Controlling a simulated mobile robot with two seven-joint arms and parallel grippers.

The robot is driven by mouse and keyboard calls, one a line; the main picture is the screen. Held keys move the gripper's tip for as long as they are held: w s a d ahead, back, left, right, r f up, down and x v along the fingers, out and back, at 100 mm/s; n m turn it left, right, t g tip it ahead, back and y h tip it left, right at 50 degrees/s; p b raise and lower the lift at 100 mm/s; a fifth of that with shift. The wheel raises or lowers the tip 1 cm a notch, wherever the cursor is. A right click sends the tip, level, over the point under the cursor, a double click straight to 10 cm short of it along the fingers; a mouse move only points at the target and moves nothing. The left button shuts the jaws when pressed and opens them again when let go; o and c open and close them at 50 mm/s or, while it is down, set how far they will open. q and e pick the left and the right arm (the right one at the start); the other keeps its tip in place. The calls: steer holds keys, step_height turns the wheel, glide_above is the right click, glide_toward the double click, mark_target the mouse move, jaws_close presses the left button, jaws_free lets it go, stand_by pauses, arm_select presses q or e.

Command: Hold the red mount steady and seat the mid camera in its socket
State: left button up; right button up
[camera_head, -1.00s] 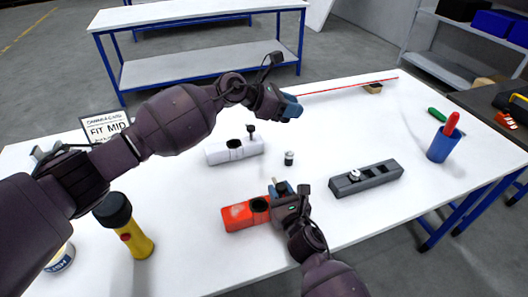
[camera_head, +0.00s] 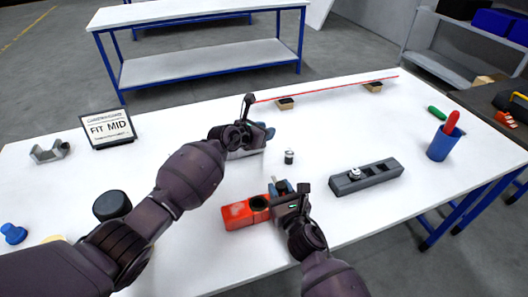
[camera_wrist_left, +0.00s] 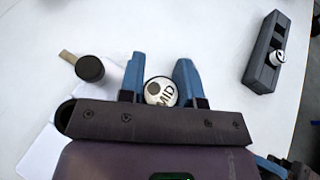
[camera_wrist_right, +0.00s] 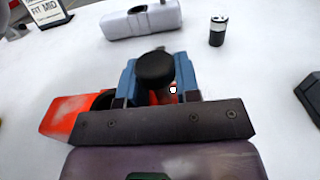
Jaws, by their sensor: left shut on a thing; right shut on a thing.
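The red mount (camera_head: 238,216) lies on the white table with a dark round socket in its top. My right gripper (camera_head: 287,188) is shut on its right end; in the right wrist view (camera_wrist_right: 155,85) a black knob stands between the fingers, and the socket is partly hidden. My left gripper (camera_head: 262,134) is over the white mount, above and behind the red mount. In the left wrist view its fingers (camera_wrist_left: 159,82) are shut on the mid camera (camera_wrist_left: 160,92), a round piece marked "MID". The mid camera is hidden in the head view.
A small cylinder (camera_head: 289,157) stands between the white mount (camera_wrist_right: 118,26) and the dark grey mount (camera_head: 348,185). A "FIT MID" sign (camera_head: 108,129) stands at the left. A blue cup (camera_head: 439,148) is at the right. A red rod (camera_head: 325,91) lies behind.

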arm_select(q)
steer(key=shift+f, duration=4.7)
steer(key=shift+f, duration=0.1)
steer(key=o, duration=0.7)
steer(key=shift+c, duration=0.2)
